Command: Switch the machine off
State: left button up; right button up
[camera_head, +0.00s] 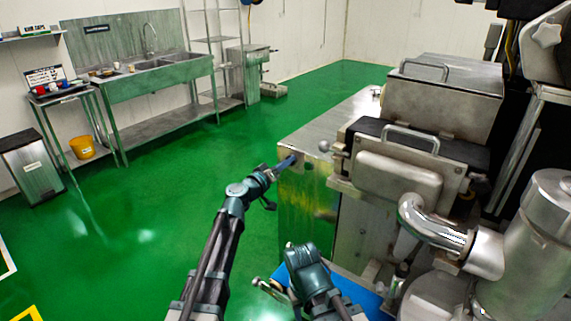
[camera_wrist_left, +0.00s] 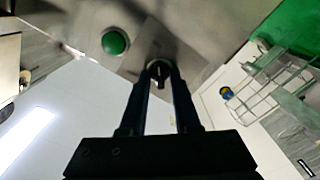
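The machine (camera_head: 312,215) is a steel cabinet with hoppers, at the right in the head view. My left gripper (camera_head: 288,162) is at the cabinet's near left upper corner; its fingers are small there. In the left wrist view, a black rotary switch (camera_wrist_left: 159,73) sits on the steel panel, between the tips of my left gripper (camera_wrist_left: 161,68). The fingers are apart, one on each side of the switch handle; contact is not clear. A green round button (camera_wrist_left: 115,42) is left of the switch. My right arm is low in the head view; its fingers cannot be made out clearly.
Steel hoppers (camera_head: 445,98) and a curved pipe (camera_head: 440,228) crowd the right side. A blue surface (camera_head: 362,298) lies below the cabinet. A sink bench (camera_head: 155,82) and a yellow bucket (camera_head: 82,147) stand at the left wall. The green floor between is clear.

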pick_arm(q)
grip_shut()
jog(key=shift+f+n, duration=0.2)
jog(key=shift+n, duration=8.7)
jog(key=shift+o, duration=1.4)
grip_release()
